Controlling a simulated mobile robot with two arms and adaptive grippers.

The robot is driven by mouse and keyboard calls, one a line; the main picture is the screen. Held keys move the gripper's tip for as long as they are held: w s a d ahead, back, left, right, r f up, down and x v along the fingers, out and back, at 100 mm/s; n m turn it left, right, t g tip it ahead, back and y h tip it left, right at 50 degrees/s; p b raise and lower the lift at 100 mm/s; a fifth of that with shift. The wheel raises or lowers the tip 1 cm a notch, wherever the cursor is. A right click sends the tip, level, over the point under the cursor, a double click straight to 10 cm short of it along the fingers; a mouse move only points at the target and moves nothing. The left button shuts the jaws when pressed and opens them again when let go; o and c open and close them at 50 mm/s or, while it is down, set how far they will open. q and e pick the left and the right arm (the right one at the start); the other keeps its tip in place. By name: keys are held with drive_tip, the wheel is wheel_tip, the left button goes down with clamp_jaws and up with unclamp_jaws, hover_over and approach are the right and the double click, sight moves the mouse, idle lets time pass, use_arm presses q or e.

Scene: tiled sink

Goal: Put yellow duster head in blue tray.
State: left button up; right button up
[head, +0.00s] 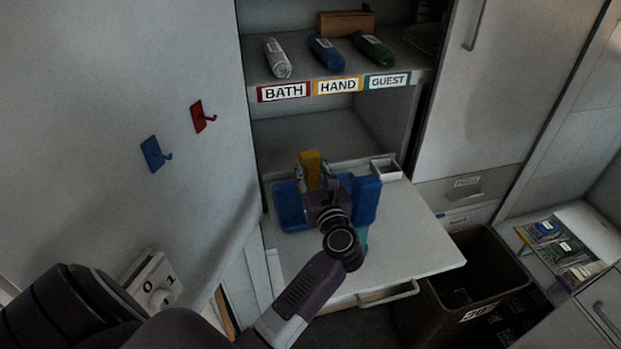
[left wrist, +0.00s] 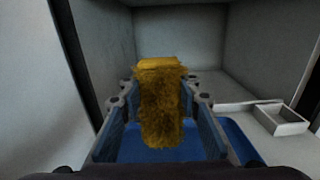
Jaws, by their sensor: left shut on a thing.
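The yellow duster head (head: 310,168) is a fuzzy yellow block. It also shows in the left wrist view (left wrist: 160,100), between the two fingers. My left gripper (head: 315,178) is shut on it. It appears over the blue tray (head: 289,207), which lies on the pull-out white shelf. The tray also shows below the duster head in the left wrist view (left wrist: 235,140). My gripper and wrist hide the middle of the tray, and I cannot tell whether the duster head touches it. My right gripper is not in view.
A small white open box (head: 386,169) sits at the back right of the shelf (head: 415,240). Rolled towels lie on the labelled shelf above. The shelf's right front is clear. A brown bin (head: 470,285) stands below right.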

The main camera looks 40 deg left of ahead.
sight(311, 181)
use_arm(q)
wheel_tip(311, 181, down, 5)
drive_tip(key=shift+r, duration=0.2)
drive_tip(key=shift+f, duration=0.2)
drive_tip(key=o, duration=1.1)
drive_tip(key=shift+r, duration=0.1)
